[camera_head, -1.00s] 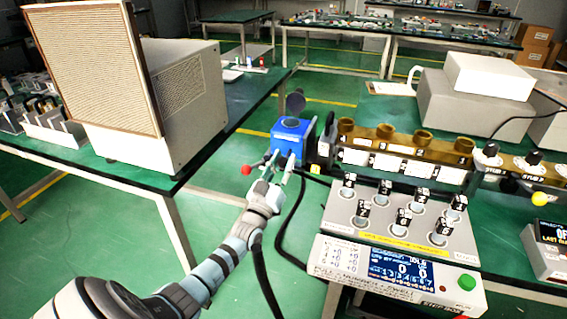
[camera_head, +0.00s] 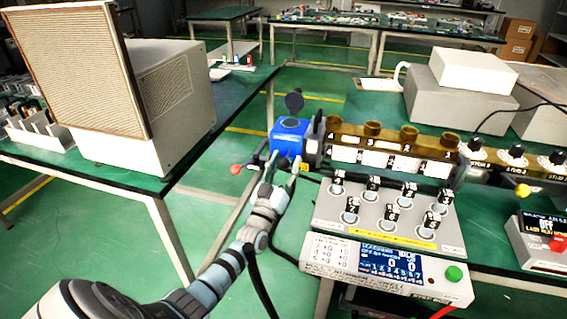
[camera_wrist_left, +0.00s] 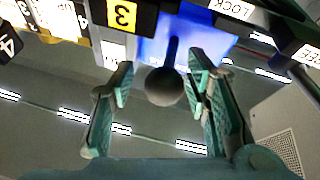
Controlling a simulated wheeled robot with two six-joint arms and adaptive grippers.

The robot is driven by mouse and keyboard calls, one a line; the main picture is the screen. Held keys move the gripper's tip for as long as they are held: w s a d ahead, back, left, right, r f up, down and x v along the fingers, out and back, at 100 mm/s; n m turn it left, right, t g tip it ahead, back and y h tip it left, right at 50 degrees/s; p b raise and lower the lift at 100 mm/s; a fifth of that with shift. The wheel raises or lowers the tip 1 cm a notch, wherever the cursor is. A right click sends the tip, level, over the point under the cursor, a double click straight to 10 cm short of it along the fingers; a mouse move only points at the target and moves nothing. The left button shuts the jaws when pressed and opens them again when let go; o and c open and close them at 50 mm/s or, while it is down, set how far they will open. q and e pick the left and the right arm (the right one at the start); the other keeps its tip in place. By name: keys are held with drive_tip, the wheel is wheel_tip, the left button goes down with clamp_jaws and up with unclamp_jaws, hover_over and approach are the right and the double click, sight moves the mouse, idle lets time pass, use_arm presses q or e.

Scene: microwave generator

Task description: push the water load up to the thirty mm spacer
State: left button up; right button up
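The water load appears to be the blue box (camera_head: 290,138) at the left end of the brass waveguide (camera_head: 390,139). It also shows in the left wrist view (camera_wrist_left: 205,45). A dark ball knob (camera_wrist_left: 163,87) on a short rod stands out from it. My left gripper (camera_head: 282,163) is in front of the box. In the wrist view its fingers (camera_wrist_left: 160,82) stand either side of the knob, with narrow gaps. A dark upright plate (camera_head: 313,143) stands right of the box; I cannot tell whether it is the thirty mm spacer or whether they touch. My right gripper is out of view.
A red ball (camera_head: 235,169) on a rod is just left of my gripper. A control box (camera_head: 385,268) and a panel with several knobs (camera_head: 385,215) stand at the right front. A big beige cabinet (camera_head: 160,95) is on the left table. Open floor lies between the tables.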

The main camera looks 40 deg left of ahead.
use_arm(q)
drive_tip(key=shift+s+f, duration=0.1)
drive_tip(key=shift+s, duration=0.15)
drive_tip(key=v, duration=1.1)
drive_tip(key=shift+s+d, duration=0.15)
drive_tip(key=shift+s, duration=0.1)
drive_tip(key=shift+f, duration=0.1)
